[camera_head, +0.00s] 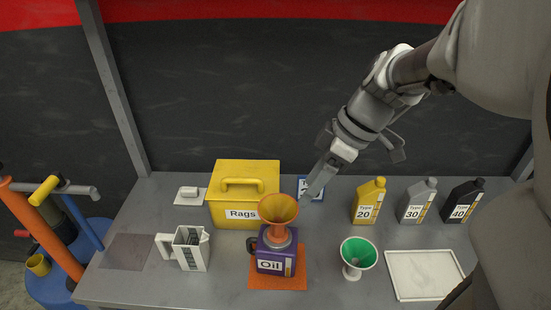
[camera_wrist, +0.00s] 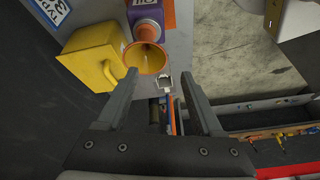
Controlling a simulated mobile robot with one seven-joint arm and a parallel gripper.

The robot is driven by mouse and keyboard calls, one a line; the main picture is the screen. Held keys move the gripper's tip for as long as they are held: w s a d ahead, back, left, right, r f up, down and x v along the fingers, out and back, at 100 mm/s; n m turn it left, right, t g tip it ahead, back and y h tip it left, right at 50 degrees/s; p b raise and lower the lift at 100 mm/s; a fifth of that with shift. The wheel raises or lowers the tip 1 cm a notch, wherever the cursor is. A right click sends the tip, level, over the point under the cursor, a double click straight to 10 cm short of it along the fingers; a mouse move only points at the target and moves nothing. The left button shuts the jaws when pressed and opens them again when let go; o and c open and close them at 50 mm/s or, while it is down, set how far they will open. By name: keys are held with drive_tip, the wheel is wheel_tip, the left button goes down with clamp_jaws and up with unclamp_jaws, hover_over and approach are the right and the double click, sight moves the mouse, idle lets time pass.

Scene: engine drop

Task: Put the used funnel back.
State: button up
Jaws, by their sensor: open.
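An orange funnel (camera_head: 279,209) stands upright in the mouth of a purple oil can (camera_head: 270,262). The can stands on an orange mat (camera_head: 298,280). A green funnel (camera_head: 358,253) stands apart on the table, right of the can. A white-lined tray (camera_head: 427,276) lies empty at the right. My gripper (camera_head: 315,190) is open and empty, up and to the right of the orange funnel in the head view. In the wrist view my gripper (camera_wrist: 157,85) has its fingers spread wide, with the orange funnel (camera_wrist: 147,58) beyond them and nothing between the fingertips.
A yellow Rags box (camera_head: 245,180) stands close behind and left of the can. A white jug (camera_head: 186,248) stands at the left. Yellow (camera_head: 368,202), grey (camera_head: 416,203) and black (camera_head: 462,203) oil bottles stand at the back right. Table between can and green funnel is clear.

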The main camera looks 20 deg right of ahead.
drive_tip(key=s+a+r+m+t+h, duration=0.3)
drive_tip(key=s+m, duration=0.5)
drive_tip(key=m, duration=0.3)
drive_tip(key=shift+s+a+t+h, duration=0.25)
drive_tip(key=shift+a+t+h, duration=0.15)
drive_tip(key=shift+a+h, duration=0.5)
drive_tip(key=shift+a, duration=0.2)
idle(0.8)
